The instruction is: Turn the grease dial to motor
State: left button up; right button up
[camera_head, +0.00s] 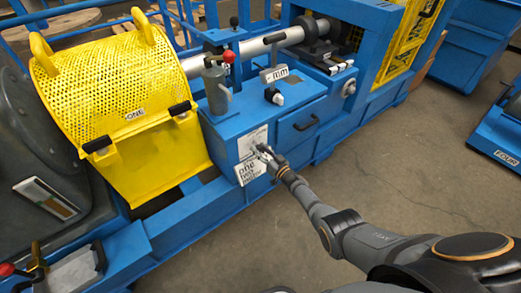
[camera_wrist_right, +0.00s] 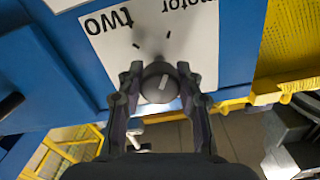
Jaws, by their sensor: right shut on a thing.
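The grease dial (camera_wrist_right: 158,88) is a dark round knob with a pale line on it, on a white plate (camera_wrist_right: 197,40) in the right wrist view. The words "two" and "motor" show upside down on the plate. I cannot tell for sure which mark the pale line points at. My right gripper (camera_wrist_right: 161,84) is shut on the dial, one finger on each side. In the head view, my right gripper (camera_head: 264,153) is at the front of the blue machine and largely hides the dial. My left gripper is not in view.
A yellow perforated guard (camera_head: 108,80) marked ONE stands left of the dial. Above the dial are a grey can (camera_head: 217,88) and a lever labelled "mm" (camera_head: 274,74). A black drawer handle (camera_head: 306,123) is at the right. The floor (camera_head: 400,150) in front is clear.

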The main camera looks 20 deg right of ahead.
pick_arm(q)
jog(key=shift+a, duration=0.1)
pick_arm(e)
jog(key=shift+f, duration=0.1)
jog(key=o, duration=1.2)
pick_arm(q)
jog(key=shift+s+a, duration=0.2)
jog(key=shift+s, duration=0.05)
pick_arm(e)
jog(key=shift+s, duration=0.1)
jog(key=shift+s+d, duration=0.15)
jog(key=shift+s, duration=0.05)
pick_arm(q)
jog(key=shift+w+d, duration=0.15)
pick_arm(e)
jog(key=v, duration=1.1)
jog(key=shift+s, duration=0.25)
